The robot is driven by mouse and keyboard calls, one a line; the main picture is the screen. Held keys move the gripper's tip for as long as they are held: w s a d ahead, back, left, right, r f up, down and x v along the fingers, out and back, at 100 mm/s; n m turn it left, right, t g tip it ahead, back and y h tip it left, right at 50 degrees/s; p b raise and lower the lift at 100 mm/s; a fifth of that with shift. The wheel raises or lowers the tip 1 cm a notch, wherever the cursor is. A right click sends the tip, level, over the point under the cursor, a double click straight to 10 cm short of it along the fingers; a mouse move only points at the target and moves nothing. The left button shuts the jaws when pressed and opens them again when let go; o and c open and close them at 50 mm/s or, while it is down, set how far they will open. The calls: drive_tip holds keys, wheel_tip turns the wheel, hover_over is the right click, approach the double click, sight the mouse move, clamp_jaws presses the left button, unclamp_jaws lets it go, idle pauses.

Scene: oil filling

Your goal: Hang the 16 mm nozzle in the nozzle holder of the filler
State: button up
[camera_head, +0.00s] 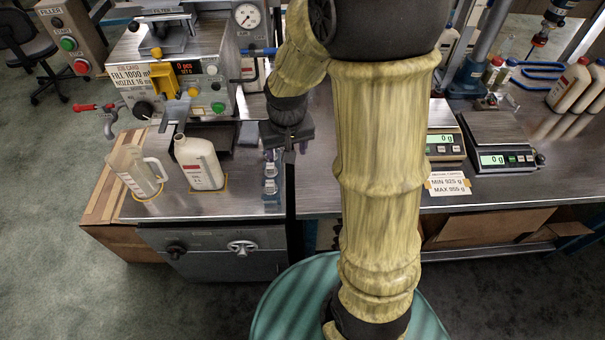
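The filler (200,60) stands at the back left of the steel bench, with a label (128,77) reading fill 1000 ml, nozzle 16 mm. A grey bracket (174,112) juts from its front above a white bottle; I cannot tell whether a nozzle hangs there. Several small metallic nozzles (271,187) stand in a row near the bench's right part; their sizes cannot be read. My gripper (287,151) points down just behind this row. Its fingers look spread apart, and I see nothing held between them. My arm hides part of the bench to the right.
An open white bottle (199,165) and a clear jug (137,172) stand in front of the filler. A red-handled valve (100,107) sticks out at its left. Two scales (495,160) stand on the right bench. A narrow dark gap (291,190) lies right of the nozzles.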

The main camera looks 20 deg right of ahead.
drive_tip(key=s+r, duration=0.1)
drive_tip(key=s, duration=0.8)
drive_tip(key=shift+s+d+r+n+t, duration=0.2)
drive_tip(key=shift+r+n+t, duration=0.1)
drive_tip(key=shift+s, duration=0.1)
idle(0.4)
